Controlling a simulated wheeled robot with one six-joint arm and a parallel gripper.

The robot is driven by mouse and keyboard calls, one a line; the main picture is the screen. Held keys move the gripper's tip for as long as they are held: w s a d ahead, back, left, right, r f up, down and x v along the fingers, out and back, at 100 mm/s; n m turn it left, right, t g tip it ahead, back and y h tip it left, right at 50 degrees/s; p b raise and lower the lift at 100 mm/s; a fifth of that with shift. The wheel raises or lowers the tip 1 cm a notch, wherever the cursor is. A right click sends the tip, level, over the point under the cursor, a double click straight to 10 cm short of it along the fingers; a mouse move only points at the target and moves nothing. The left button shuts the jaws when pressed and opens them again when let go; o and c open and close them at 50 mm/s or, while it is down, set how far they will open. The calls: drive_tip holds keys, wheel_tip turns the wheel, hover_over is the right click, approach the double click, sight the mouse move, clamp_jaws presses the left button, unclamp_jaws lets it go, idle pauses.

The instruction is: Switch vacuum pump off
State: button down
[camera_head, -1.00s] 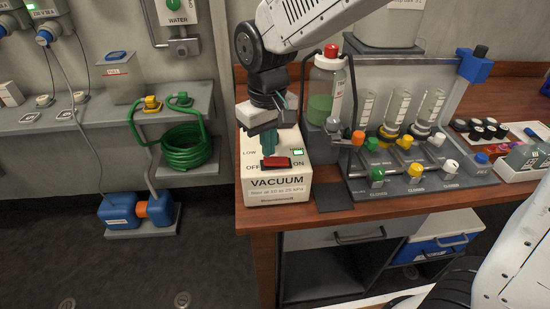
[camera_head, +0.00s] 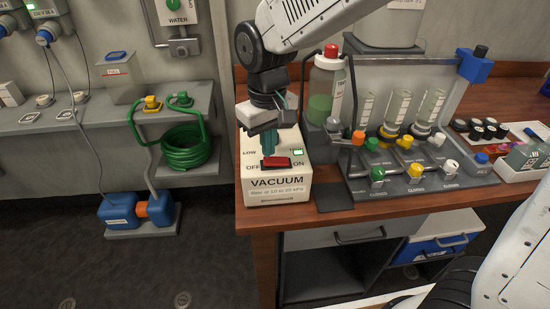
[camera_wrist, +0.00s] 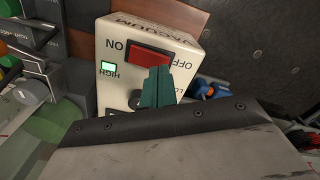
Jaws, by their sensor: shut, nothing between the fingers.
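The vacuum pump (camera_head: 278,198) is a cream box with VACUUM lettering at the left end of the wooden bench. Its red rocker switch (camera_head: 276,163) lies on top between the OFF and ON marks. A green lamp (camera_head: 297,152) beside it is lit. My gripper (camera_head: 270,153) points down, its green fingers shut and empty, tips at or just above the switch's OFF side. In the wrist view the fingertips (camera_wrist: 160,72) overlap the OFF half of the red switch (camera_wrist: 150,58); I cannot tell whether they touch. The pump's knob is partly hidden by the fingers.
Right of the pump stand a green-liquid bottle (camera_head: 321,90) with a red cap and a manifold (camera_head: 420,180) with coloured valves. A shelf with a coiled green hose (camera_head: 187,148) is at left. Open floor lies between shelf and bench.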

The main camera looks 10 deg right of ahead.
sight(269, 160)
drive_tip(key=shift+f, duration=0.95)
idle(0.8)
drive_tip(key=shift+r, duration=3.55)
drive_tip(key=s+d+r+m, duration=0.1)
drive_tip(key=s+d+m, duration=0.1)
drive_tip(key=s+d, duration=0.7)
drive_tip(key=s+d+r+m+t, duration=0.1)
drive_tip(key=s+d+m, duration=0.2)
drive_tip(key=s+d, duration=0.7)
drive_tip(key=shift+s+d+r+m, duration=0.25)
drive_tip(key=shift+s+d+m, duration=0.05)
drive_tip(key=shift+d, duration=0.6)
